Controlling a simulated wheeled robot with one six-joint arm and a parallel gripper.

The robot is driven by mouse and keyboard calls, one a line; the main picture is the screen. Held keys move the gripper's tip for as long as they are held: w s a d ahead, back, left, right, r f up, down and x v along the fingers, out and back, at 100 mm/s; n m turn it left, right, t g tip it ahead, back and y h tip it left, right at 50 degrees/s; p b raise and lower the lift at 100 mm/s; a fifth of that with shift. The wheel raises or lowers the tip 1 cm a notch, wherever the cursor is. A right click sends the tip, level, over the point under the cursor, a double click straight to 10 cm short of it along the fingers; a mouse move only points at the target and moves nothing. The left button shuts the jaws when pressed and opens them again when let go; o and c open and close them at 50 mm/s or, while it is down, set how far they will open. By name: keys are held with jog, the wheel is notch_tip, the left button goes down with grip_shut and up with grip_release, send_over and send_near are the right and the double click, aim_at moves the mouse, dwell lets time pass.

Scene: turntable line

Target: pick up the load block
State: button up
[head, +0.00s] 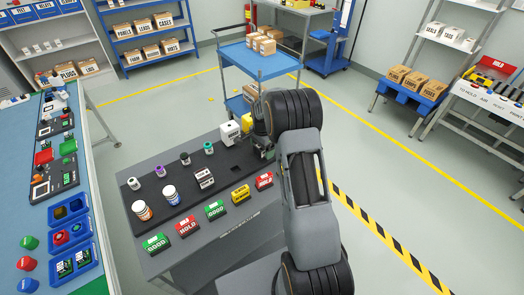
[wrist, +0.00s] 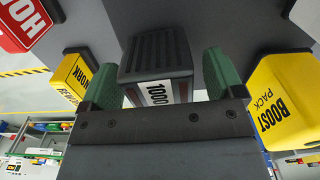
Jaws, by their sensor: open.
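The load block appears to be the dark grey ribbed block (wrist: 158,52) with a white "1000" label, in the wrist view. My gripper (wrist: 160,88) is open, with one green finger on each side of this block. A narrow gap shows between the block and the fingers, so they do not seem to be closed on it. The lower part of the block is hidden behind the gripper's dark crossbar. In the head view my arm covers much of the area around the gripper, and I cannot make out the block clearly there.
A yellow "BOOST PACK" block (wrist: 280,100) stands close on the right in the wrist view. A yellow rework sign (wrist: 72,75) and a red hold sign (wrist: 25,25) are on the left. In the head view, bottles and small devices line the grey table (head: 222,238). A blue cart (head: 262,62) stands behind.

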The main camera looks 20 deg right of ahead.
jog(key=shift+c, duration=0.2)
jog(key=c, duration=1.3)
